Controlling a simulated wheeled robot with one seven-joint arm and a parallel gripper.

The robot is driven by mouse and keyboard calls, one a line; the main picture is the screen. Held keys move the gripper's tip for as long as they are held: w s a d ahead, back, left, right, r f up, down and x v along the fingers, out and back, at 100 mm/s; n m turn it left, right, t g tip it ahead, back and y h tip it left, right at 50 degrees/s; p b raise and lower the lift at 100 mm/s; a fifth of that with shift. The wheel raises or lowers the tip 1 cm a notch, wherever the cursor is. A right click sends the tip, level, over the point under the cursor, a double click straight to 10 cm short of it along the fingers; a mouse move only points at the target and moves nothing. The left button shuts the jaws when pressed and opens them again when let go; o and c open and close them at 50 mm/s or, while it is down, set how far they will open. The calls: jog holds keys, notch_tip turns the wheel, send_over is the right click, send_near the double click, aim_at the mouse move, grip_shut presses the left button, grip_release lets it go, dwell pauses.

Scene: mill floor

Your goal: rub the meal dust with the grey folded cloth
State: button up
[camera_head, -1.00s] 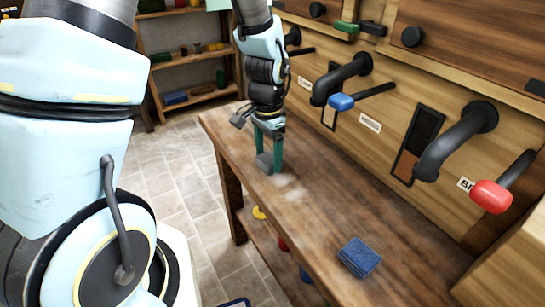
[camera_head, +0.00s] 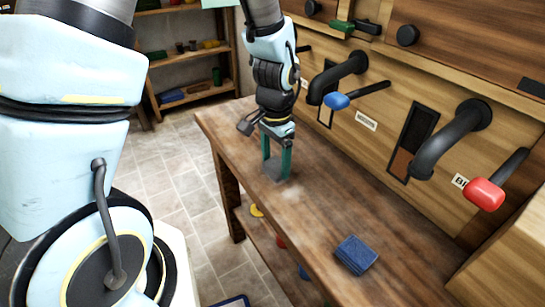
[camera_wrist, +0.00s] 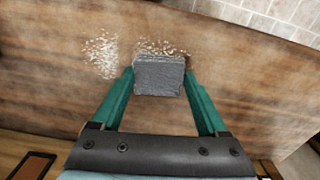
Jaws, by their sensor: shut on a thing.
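My gripper (camera_wrist: 158,82) is shut on the grey folded cloth (camera_wrist: 158,75), which sits between its green fingertips. In the head view the gripper (camera_head: 277,172) points down at the bench, and the cloth (camera_head: 271,173) appears to be at the wood surface. The meal dust (camera_wrist: 102,55) shows in the wrist view as a pale speckled patch left of the cloth. More specks (camera_wrist: 160,47) lie along the cloth's far edge. In the head view the dust (camera_head: 291,192) is a faint pale smudge beside the cloth. Any dust under the cloth is hidden.
A blue folded cloth (camera_head: 356,254) lies on the wooden bench (camera_head: 325,217) nearer the camera. Black spouts (camera_head: 455,138) and levers with a blue handle (camera_head: 337,101) and a red handle (camera_head: 485,194) jut from the wall over the bench. Shelves (camera_head: 190,97) stand behind.

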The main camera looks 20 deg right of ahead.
jog(key=shift+s+d+f+b, duration=0.1)
jog(key=shift+s+d, duration=0.25)
jog(key=shift+s, duration=1.35)
jog(key=shift+s+d+f+b, duration=0.1)
jog(key=shift+s+d, duration=0.2)
jog(key=shift+s, duration=1.4)
jog(key=shift+s+d+b, duration=0.1)
jog(key=shift+s+d, duration=0.25)
jog(key=shift+s, duration=1.35)
jog(key=shift+s+r, duration=0.1)
jog(key=shift+r, duration=0.05)
